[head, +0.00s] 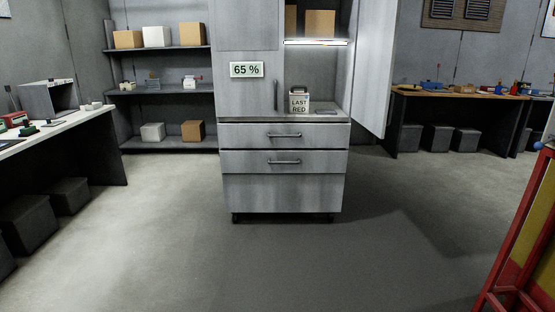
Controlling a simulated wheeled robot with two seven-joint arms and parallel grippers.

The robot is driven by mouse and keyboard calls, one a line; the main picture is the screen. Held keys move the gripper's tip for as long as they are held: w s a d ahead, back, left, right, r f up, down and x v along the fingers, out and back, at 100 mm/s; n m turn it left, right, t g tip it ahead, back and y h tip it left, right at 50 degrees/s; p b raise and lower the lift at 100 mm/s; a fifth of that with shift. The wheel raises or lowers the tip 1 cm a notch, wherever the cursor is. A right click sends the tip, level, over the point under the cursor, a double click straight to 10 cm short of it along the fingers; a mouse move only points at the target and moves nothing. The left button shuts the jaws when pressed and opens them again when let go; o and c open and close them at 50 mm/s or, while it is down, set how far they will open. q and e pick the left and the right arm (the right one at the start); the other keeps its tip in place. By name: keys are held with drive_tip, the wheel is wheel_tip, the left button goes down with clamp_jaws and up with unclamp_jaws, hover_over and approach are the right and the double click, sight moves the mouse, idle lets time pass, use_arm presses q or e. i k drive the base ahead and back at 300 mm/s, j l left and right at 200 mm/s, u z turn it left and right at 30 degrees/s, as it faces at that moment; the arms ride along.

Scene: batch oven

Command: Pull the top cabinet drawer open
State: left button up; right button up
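A grey metal cabinet (231,195) stands upright in the middle of the head view, some way ahead across the floor. Its top drawer (240,135) has a horizontal bar handle (284,135) and looks closed. A second drawer (240,161) with a similar handle (284,162) sits right below it and also looks closed. A plain panel fills the bottom of the front. Neither of my grippers shows in the head view, so their states are hidden.
The cabinet's upper right door (374,70) stands open. A workbench (60,133) is at left, another (455,93) at back right. A red and yellow frame (521,240) is at near right. The floor ahead is clear.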

sight(328, 134)
drive_tip(key=i, duration=2.25)
